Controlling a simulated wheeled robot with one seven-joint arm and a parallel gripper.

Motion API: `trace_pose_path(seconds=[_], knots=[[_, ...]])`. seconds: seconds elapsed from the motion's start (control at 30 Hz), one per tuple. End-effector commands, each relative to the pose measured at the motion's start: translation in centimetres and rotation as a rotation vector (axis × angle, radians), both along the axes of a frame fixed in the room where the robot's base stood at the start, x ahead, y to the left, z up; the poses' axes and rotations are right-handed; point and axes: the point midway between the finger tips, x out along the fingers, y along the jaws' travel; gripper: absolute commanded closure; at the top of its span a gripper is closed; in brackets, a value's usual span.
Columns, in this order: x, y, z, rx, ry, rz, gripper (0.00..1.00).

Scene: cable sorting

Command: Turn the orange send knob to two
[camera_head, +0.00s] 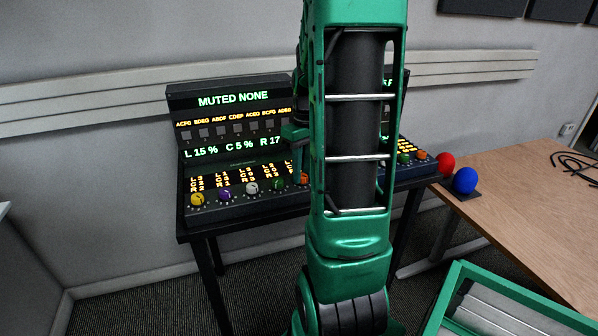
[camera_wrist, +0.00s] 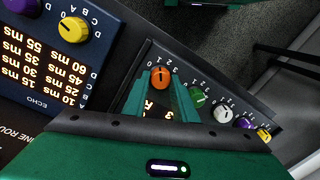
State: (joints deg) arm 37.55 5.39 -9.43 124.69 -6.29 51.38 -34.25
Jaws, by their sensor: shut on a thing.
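The orange send knob (camera_wrist: 160,77) sits in the panel of small knobs, with white numbers printed around it. Its white pointer line is small, and I cannot tell which number it points at. My gripper's two green fingers (camera_wrist: 159,87) stand on either side of the knob and are shut on it in the wrist view. In the head view the orange knob (camera_head: 304,178) shows just left of my arm, in the lower row of the console. My gripper is mostly hidden behind my arm there.
The console (camera_head: 228,95) reads MUTED NONE, with L 15 %, C 5 % and a cut-off R value. A green knob (camera_wrist: 197,101) and a white knob (camera_wrist: 222,114) sit close beside the orange one. Red (camera_head: 445,162) and blue balls (camera_head: 465,180) are on the right.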

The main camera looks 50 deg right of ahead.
Motion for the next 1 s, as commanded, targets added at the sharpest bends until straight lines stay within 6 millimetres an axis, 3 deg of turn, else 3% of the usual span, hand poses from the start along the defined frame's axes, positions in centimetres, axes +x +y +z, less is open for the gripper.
trace_pose_path(seconds=[1.0], knots=[[-0.02,0.16,0.08,0.001,-0.001,-0.575,0.97]])
